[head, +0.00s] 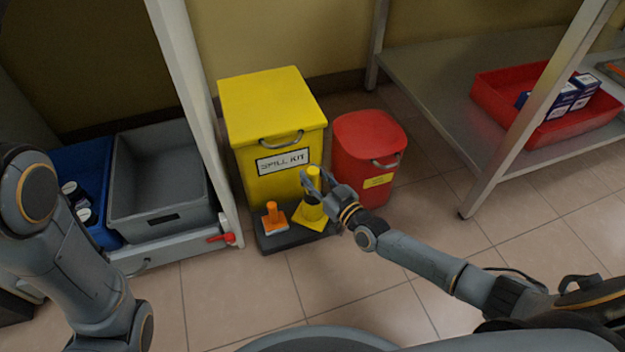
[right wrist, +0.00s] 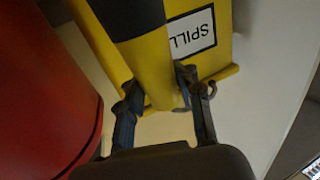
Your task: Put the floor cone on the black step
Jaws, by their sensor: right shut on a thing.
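The floor cone (head: 313,212) is yellow with a black band and a square yellow base. It stands about upright over the right part of the low black step (head: 279,244), in front of the yellow bin. I cannot tell whether its base touches the step. My right gripper (head: 317,184) is shut on the cone's upper part, reaching in from the right. In the right wrist view the cone (right wrist: 157,73) shows between the two fingers (right wrist: 166,104). My left arm shows at the left of the head view, but its gripper is out of view.
An orange object with a pale base (head: 274,217) stands on the step's left part, close beside the cone. The yellow spill kit bin (head: 270,110) is behind, and a red bin (head: 366,145) is behind right. A grey crate (head: 160,180) is left. Floor in front is clear.

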